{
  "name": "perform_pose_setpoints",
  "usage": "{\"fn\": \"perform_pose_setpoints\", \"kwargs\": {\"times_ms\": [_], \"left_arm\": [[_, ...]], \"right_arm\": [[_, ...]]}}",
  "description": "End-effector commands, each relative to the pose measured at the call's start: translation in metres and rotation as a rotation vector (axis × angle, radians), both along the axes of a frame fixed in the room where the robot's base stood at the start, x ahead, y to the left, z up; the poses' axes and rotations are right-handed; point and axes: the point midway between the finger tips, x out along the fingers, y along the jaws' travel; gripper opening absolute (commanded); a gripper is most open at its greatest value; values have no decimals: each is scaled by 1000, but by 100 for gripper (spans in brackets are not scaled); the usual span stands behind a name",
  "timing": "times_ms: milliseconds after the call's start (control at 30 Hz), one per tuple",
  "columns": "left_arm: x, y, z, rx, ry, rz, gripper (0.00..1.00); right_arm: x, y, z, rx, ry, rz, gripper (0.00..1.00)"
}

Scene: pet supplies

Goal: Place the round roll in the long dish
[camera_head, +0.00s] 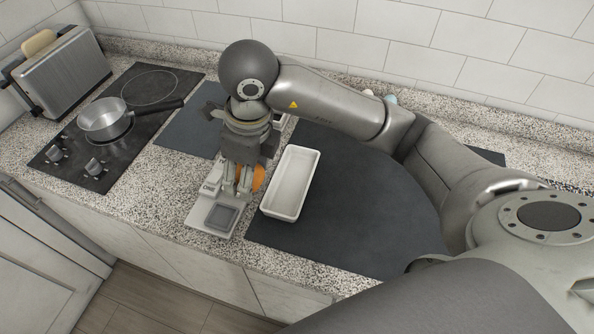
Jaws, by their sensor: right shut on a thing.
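The round roll (259,178) is orange-brown and shows only partly, mostly hidden behind my right gripper's fingers. My right gripper (238,190) points down and is shut on the roll, just left of the long dish. The long dish (291,180) is white, rectangular and empty, and lies on the dark mat with its long side running away from me. The gripper and roll appear above or beside a pale device with a grey square plate; their exact height is hard to tell. My left gripper is out of view.
The pale device (221,216) with the grey plate sits at the counter's front edge. A dark round-edged mat (365,205) has free room right of the dish. At left are a hob (130,140) with a pan (104,120) and a toaster (62,75).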

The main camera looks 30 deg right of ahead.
Motion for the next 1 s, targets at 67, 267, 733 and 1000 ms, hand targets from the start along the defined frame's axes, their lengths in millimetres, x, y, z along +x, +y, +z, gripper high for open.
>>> {"fn": "perform_pose_setpoints", "kwargs": {"times_ms": [67,267,733,1000], "left_arm": [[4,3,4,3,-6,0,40],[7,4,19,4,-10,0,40],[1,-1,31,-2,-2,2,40],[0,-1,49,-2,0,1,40]], "right_arm": [[2,-17,-7,-2,6,-6,34],[13,-64,-25,-6,7,-8,34],[24,-103,-81,-1,3,-2,34],[24,-106,-111,1,2,0,34]]}}
